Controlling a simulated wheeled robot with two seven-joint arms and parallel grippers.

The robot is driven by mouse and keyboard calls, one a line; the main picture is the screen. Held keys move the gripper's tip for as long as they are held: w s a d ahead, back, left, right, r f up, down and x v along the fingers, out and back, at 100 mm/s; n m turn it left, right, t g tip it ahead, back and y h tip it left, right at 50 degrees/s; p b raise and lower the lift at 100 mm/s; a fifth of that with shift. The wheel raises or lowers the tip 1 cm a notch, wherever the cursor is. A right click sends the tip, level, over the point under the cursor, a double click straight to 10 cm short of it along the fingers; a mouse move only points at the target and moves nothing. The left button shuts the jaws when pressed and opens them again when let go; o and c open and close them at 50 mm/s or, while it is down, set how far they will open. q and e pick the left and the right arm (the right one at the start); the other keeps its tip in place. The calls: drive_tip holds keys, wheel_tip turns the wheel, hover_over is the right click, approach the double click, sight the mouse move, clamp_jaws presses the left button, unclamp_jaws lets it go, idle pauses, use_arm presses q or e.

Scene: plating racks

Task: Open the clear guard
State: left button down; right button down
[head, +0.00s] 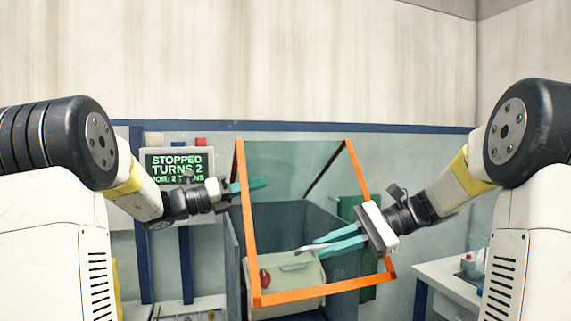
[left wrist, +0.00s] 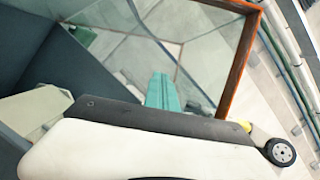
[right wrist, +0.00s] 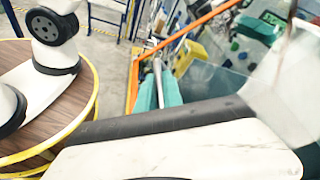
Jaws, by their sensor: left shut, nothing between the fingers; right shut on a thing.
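The clear guard (head: 325,288) is a see-through panel in an orange frame in the middle of the head view, tilted, in front of a dark grey tank. Its frame also shows in the left wrist view (left wrist: 243,62) and the right wrist view (right wrist: 133,86). My right gripper (head: 318,245) is shut on a thin grey bar (right wrist: 158,82), which looks like the guard's handle. Most of the bar is hidden by the teal fingers. My left gripper (head: 265,183) is shut and empty beside the guard's upper left side; I cannot tell whether it touches the frame.
A display (head: 178,165) reading "STOPPED TURNS 2" hangs at the back left. A dark grey tank (head: 300,222) and a pale box (head: 285,277) with a red knob (head: 265,277) stand behind the guard. A white bench (head: 452,282) is at the right.

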sight(289, 174)
drive_tip(key=shift+w, duration=0.1)
use_arm(q)
drive_tip(key=w+d+r, duration=0.5)
drive_tip(key=w+d, duration=0.1)
drive_tip(key=d, duration=0.2)
drive_tip(key=shift+w+r, duration=0.3)
drive_tip(key=shift+w, duration=0.05)
